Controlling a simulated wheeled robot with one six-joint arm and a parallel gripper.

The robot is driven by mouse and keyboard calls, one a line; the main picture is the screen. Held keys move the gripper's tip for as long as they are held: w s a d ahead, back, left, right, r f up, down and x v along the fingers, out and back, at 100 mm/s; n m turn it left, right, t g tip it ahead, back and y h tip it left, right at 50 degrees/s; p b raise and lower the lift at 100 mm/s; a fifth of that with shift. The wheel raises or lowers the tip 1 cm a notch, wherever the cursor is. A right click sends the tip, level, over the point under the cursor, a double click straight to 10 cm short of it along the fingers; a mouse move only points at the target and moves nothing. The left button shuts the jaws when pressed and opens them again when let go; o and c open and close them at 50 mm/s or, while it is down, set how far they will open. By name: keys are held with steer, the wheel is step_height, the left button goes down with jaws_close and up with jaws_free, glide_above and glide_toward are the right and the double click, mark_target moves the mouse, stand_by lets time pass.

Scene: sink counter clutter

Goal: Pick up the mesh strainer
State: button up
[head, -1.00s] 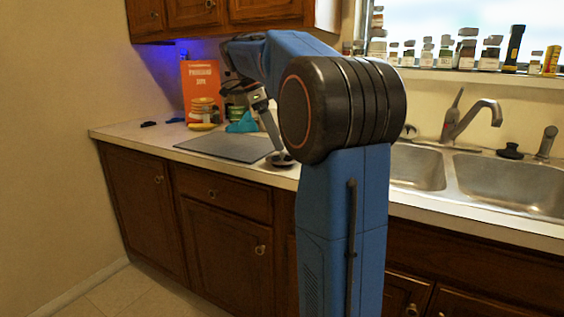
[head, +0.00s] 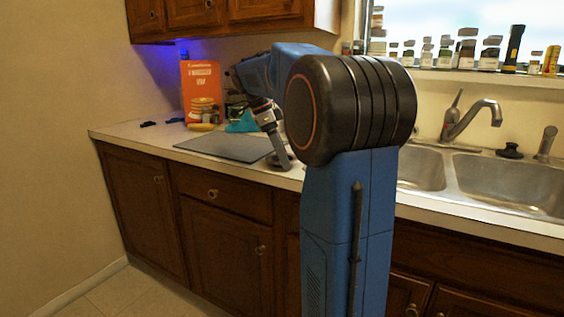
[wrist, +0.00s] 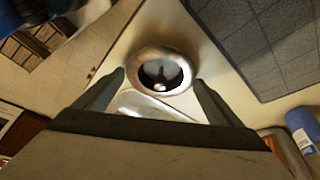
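A round metal piece with a wide shiny rim and a dark inside, which looks like the mesh strainer (wrist: 138,58), shows in the wrist view between and just beyond my fingertips. In the head view the strainer (head: 271,161) lies on the counter near its front edge, partly hidden behind my finger. My gripper (wrist: 159,76) is open, with one finger on each side of the strainer in the picture and nothing held. In the head view my gripper (head: 284,164) points down at the strainer. I cannot tell whether the fingers touch it.
A dark grey mat (head: 225,147) lies left of the strainer. Behind are a teal item (head: 241,123) and an orange book (head: 201,85). A double sink (head: 510,185) is at right. A blue-and-white item (wrist: 303,130) shows at the wrist view's right edge.

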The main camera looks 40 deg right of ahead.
steer(key=c, duration=0.6)
step_height(320, 180, up, 9)
steer(key=shift+f, duration=0.1)
steer(key=shift+d+r, duration=0.1)
steer(key=shift+r, duration=0.2)
steer(key=s+d+f, duration=0.1)
steer(key=s+d, duration=0.5)
steer(key=d, duration=0.5)
steer(key=s+d+f, duration=0.1)
steer(key=s+d, duration=0.5)
steer(key=d, duration=0.5)
steer(key=s+d+f, duration=0.2)
steer(key=s+d, duration=0.4)
steer(key=d, duration=0.4)
steer(key=shift+s+d, duration=0.25)
steer(key=shift+d, duration=0.15)
